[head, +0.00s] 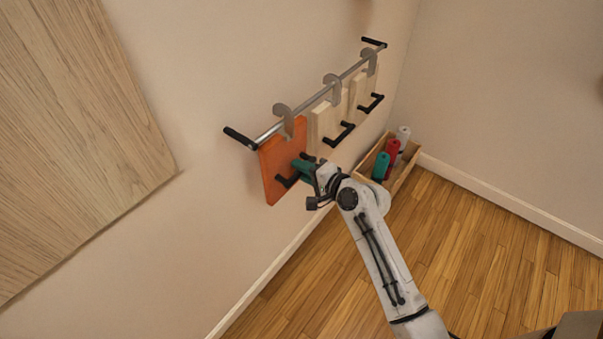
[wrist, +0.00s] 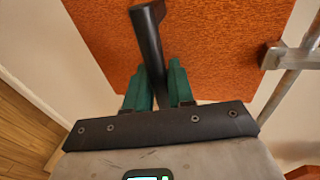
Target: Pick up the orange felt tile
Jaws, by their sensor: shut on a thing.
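The orange felt tile (head: 277,166) hangs by a grey hook (head: 284,117) from a metal rail (head: 318,97) on the wall in the head view. It has a black bar handle (head: 287,181) on its front. My gripper (head: 303,168) is at this handle, its green fingers partly hidden by the wrist. In the wrist view the orange tile (wrist: 185,45) fills the upper middle. The black handle (wrist: 149,45) runs between the green fingers of my gripper (wrist: 158,85), which are shut on it. The hook's end (wrist: 285,55) and the rail show at the right.
Two pale wooden tiles (head: 325,125) with black handles hang farther along the rail. A wooden box (head: 400,178) with green, red and white bottles stands below them. A large wooden panel (head: 75,120) is on the wall at left. The wooden floor (head: 480,240) is clear.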

